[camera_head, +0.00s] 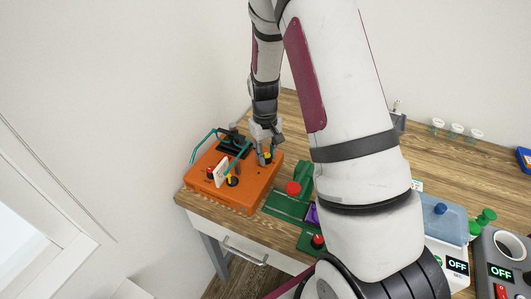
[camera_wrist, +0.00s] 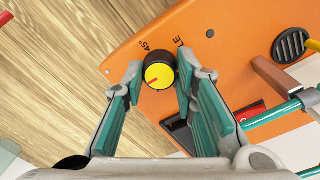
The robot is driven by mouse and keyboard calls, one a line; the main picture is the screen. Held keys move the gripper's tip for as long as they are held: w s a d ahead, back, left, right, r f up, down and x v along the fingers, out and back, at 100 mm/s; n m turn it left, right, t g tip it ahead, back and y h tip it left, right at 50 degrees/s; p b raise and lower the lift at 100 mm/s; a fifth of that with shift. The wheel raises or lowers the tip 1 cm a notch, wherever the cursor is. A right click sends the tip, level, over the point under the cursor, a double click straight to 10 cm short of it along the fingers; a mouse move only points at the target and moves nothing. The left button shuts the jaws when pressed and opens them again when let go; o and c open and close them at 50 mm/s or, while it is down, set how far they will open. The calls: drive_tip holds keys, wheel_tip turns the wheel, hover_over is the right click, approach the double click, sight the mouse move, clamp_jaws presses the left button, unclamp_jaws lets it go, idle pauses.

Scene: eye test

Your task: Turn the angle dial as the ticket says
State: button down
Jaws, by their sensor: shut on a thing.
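The angle dial (camera_wrist: 159,72) is a black knob with a yellow top and a short red line, on an orange machine (camera_head: 226,199). In the wrist view the marks "45°" and "LE" are printed beside it, the rest of the lettering being hidden. The red line lies toward the left of the yellow top. My gripper (camera_head: 266,151) is shut on the dial, one teal-padded finger on each side. A white card (camera_head: 221,172) stands on the machine in the head view; I cannot read it and cannot tell if it is the ticket.
Teal bars (camera_head: 202,143) and a yellow-and-black knob (camera_head: 232,181) stand on the machine. Green fixtures with a red button (camera_head: 293,188) are to its right. A blue-lidded box (camera_head: 443,222) and a unit reading "OFF" (camera_head: 500,272) stand further right. The back of the wooden table is mostly clear.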

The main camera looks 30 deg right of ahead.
drive_tip(key=m+b, duration=0.1)
drive_tip(key=m, duration=0.3)
drive_tip(key=shift+w+m, duration=0.1)
drive_tip(key=shift+m, duration=0.2)
drive_tip(key=m, duration=0.4)
drive_tip(key=shift+m+b, duration=0.3)
drive_tip(key=m, duration=0.4)
drive_tip(key=shift+m+b, duration=0.3)
drive_tip(key=shift+m, duration=1.6)
drive_tip(key=c, duration=1.3)
unclamp_jaws()
